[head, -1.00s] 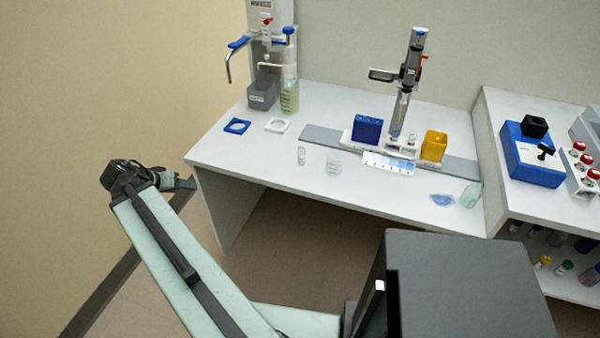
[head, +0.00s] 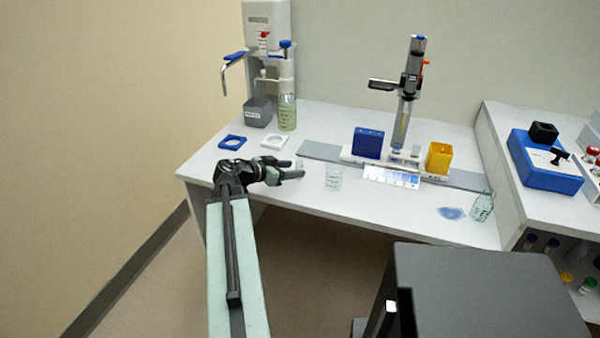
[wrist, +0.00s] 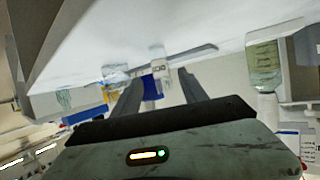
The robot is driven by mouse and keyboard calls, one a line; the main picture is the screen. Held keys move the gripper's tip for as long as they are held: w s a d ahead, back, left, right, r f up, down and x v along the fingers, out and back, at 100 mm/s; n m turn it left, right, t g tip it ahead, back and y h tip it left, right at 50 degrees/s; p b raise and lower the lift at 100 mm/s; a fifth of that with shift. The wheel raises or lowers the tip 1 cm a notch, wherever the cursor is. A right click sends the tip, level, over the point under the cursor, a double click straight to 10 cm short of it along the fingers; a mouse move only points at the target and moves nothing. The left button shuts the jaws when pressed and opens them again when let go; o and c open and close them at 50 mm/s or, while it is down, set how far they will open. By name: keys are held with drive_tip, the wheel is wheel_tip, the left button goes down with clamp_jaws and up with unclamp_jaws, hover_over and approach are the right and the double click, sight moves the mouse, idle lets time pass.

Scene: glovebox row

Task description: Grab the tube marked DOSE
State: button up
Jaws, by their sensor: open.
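A small clear tube (head: 299,163) stands on the white bench, partly hidden behind my fingers in the head view. I cannot read a DOSE mark on it or on any other vessel. In the wrist view a clear upright tube (wrist: 158,60) shows between and beyond my fingers. A wider clear beaker (head: 333,176) stands just right of my fingertips; it also shows left of the fingers in the wrist view (wrist: 115,73). My gripper (head: 296,169) is open and empty, at the bench's front left, close to the small tube.
A blue ring (head: 232,142) and white ring (head: 274,142) lie behind my gripper. A bottle of greenish liquid (head: 288,112) stands at the back. A blue box (head: 368,143), a syringe stand (head: 408,95) and a yellow box (head: 439,157) stand right. A clear jar (head: 482,207) is far right.

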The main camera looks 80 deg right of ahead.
sight(300, 168)
drive_tip(key=x, duration=0.2)
drive_tip(key=b+x, duration=0.1)
drive_tip(key=x, duration=0.1)
drive_tip(key=shift+d+f+b, duration=0.25)
drive_tip(key=shift+f+b, duration=0.05)
drive_tip(key=shift+f, duration=0.05)
clamp_jaws()
drive_tip(key=shift+r, duration=0.1)
wheel_tip(300, 168, up, 10)
drive_tip(key=p, duration=1)
